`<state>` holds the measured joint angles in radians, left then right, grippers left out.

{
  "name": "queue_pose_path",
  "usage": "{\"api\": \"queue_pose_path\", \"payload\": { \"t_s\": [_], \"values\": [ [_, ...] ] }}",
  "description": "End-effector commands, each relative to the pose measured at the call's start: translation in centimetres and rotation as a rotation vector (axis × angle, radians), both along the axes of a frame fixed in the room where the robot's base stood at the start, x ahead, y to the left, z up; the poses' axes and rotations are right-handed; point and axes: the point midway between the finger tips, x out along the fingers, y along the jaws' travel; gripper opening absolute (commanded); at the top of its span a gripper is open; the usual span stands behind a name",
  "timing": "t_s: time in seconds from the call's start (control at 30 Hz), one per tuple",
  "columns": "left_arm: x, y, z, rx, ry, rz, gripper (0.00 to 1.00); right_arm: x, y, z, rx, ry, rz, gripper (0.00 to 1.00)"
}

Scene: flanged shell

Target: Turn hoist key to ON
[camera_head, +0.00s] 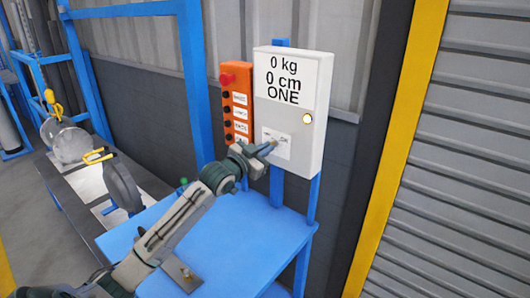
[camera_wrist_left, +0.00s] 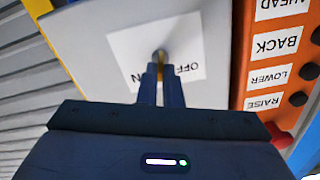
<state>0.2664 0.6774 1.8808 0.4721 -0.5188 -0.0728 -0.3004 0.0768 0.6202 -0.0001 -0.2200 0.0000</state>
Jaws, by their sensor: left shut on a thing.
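The control box (camera_head: 310,130) is light grey and reads "0 kg 0 cm ONE", with a small pale yellow round light (camera_head: 307,119) on its front. A white OFF/ON label (camera_head: 282,148) sits low on its face; the label also shows upside down in the left wrist view (camera_wrist_left: 128,50). My left gripper (camera_head: 268,148) is at this label. In the left wrist view its two fingers (camera_wrist_left: 161,80) are shut on the hoist key (camera_wrist_left: 160,54), at the middle of the label. The fingers hide most of the key, so I cannot tell which way it points.
An orange button panel (camera_head: 237,85) with a red knob (camera_head: 227,78) is left of the box. A blue table (camera_head: 235,240) stands below, mostly clear. A round grey disc (camera_head: 122,183) stands at left. A shutter (camera_head: 475,160) is at right.

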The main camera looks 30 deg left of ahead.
Motion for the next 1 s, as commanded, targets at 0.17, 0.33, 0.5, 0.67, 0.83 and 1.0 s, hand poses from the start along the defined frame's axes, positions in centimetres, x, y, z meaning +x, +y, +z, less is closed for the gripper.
{"api": "queue_pose_path", "payload": {
  "t_s": [0.17,0.33,0.5,0.67,0.83,1.0],
  "values": [
    [0.0,0.0,-0.1,0.153,-0.013,0.0,0.0,0.0,-0.2,-0.6,-0.002,0.0,0.001,0.36],
    [0.0,-0.1,-0.1,0.278,-0.022,0.0,0.0,0.0,-0.3,-1.0,-0.004,0.0,0.001,0.36],
    [0.0,-0.1,-0.1,0.371,-0.03,0.0,0.0,0.0,-0.5,-1.2,-0.005,0.0,0.001,0.36],
    [0.0,-0.1,-0.1,0.426,-0.035,0.001,0.0,0.0,-0.5,-1.3,-0.005,0.0,0.001,0.36],
    [0.0,-0.1,0.0,0.454,-0.037,0.001,0.0,0.0,-0.5,-1.4,-0.005,0.0,0.001,0.36],
    [0.0,-0.1,0.0,0.46,-0.037,0.001,0.0,0.0,-0.4,-1.4,-0.005,0.0,0.001,0.36]
  ]
}}
